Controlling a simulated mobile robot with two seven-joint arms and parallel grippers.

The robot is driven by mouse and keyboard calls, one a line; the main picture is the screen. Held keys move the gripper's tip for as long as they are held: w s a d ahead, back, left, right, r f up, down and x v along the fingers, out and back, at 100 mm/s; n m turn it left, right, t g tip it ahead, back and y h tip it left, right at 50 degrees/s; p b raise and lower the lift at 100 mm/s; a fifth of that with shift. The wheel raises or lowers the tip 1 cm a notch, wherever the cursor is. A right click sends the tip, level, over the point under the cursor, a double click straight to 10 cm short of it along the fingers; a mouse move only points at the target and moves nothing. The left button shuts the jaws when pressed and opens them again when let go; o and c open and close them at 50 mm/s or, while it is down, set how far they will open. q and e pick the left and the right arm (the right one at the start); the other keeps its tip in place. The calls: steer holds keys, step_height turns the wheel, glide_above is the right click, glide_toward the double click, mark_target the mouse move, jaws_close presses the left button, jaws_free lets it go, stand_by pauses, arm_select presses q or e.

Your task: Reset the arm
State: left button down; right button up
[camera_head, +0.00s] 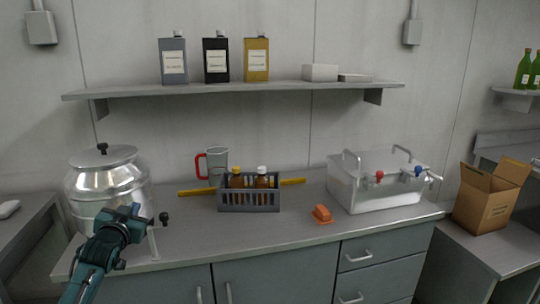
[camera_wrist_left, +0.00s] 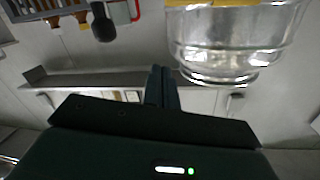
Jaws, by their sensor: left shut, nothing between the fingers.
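My left arm comes in from the lower left, and my left gripper (camera_head: 134,211) is in front of the steel drum (camera_head: 108,187) at the left of the counter. In the left wrist view the fingers of my left gripper (camera_wrist_left: 161,88) are together, with nothing between them. The drum (camera_wrist_left: 228,45) shows large at the upper right of that view, apart from the fingertips. A black knob (camera_wrist_left: 103,25) shows at the top; in the head view the knob (camera_head: 164,217) is just right of the gripper. My right gripper is not in view.
On the counter (camera_head: 270,238) stand a clear jug (camera_head: 217,163) with a red handle, a grey bottle caddy (camera_head: 248,201), an orange block (camera_head: 322,213) and a clear tank (camera_head: 376,182) with taps. A wall shelf (camera_head: 235,90) holds tins. An open cardboard box (camera_head: 486,205) stands at right.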

arm_select(q)
steer(key=s+d+f+m+g+h, duration=0.1)
steer(key=s+d+f, duration=0.35)
steer(key=f, duration=0.25)
steer(key=s+d+f+g+h, duration=0.1)
steer(key=s+d+f, duration=0.2)
steer(key=s+f, duration=0.3)
steer(key=s+d+f+g+h, duration=0.1)
steer(key=s+d+f, duration=0.3)
steer(key=s, duration=0.5)
steer(key=s+d+f+g+h, duration=0.1)
steer(key=s+d+f, duration=0.3)
steer(key=s, duration=0.6)
steer(key=s+d+f+g+h, duration=0.1)
steer(key=s+d+f, duration=0.4)
steer(key=s, duration=0.5)
steer(key=shift+d+g, duration=0.5)
steer(key=shift+g, duration=0.2)
steer(key=shift+f, duration=0.1)
